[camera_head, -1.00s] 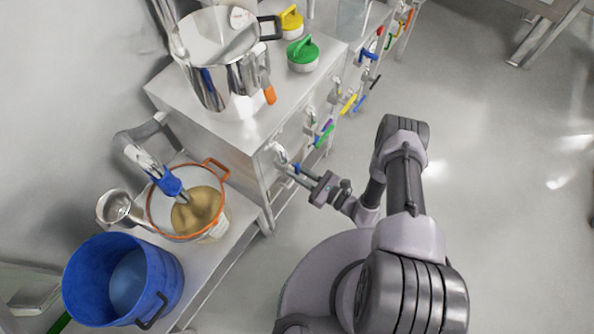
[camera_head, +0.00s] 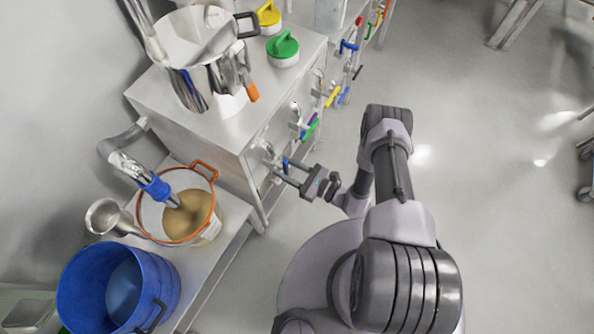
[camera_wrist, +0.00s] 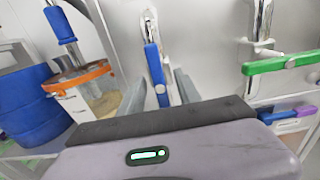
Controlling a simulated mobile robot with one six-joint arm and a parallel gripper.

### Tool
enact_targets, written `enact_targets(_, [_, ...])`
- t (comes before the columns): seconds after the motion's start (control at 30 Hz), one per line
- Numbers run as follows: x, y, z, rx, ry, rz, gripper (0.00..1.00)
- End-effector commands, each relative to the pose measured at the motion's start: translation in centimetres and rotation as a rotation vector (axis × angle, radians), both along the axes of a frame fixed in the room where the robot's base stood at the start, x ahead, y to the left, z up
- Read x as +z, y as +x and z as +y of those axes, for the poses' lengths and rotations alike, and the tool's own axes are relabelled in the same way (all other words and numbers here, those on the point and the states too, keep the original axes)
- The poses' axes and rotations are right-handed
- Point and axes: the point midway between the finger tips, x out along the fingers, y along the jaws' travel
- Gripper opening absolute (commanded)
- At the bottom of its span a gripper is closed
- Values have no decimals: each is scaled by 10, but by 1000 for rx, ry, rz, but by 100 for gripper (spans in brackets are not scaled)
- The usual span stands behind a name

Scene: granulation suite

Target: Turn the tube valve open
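A valve with a blue lever handle (camera_wrist: 155,68) sits on the cabinet front in the wrist view. The handle hangs nearly upright and points down. It also shows small in the head view as a blue handle (camera_head: 285,166) below a metal pipe fitting (camera_head: 266,151). My gripper (camera_wrist: 160,88) has one finger on each side of the handle's lower end, with gaps visible. It is open, and I cannot tell whether either finger touches. In the head view my gripper (camera_head: 280,172) reaches to the nearest valve at the cabinet corner.
A valve with a green handle (camera_wrist: 282,63) lies level to the right, with a purple handle (camera_wrist: 292,113) below. An orange-rimmed vessel (camera_head: 208,207) and blue bucket (camera_head: 165,282) stand left. A steel vessel (camera_head: 190,40) stands on the cabinet. Open floor lies right.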

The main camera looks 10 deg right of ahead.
Motion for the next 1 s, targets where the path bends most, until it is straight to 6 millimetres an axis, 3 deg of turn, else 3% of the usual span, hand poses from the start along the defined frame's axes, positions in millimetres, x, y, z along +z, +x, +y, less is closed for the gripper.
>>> enact_targets(0.17, [1, -3, -6, -3, 0, 0, 40])
enact_targets(0.27, [2, -14, -21, -7, 0, 1, 40])
enact_targets(0.5, [3, -61, -83, -12, 0, -1, 40])
enact_targets(0.7, [1, -94, -123, -6, -1, -2, 40])
enact_targets(1.0, [0, -108, -138, 0, 0, 0, 40])
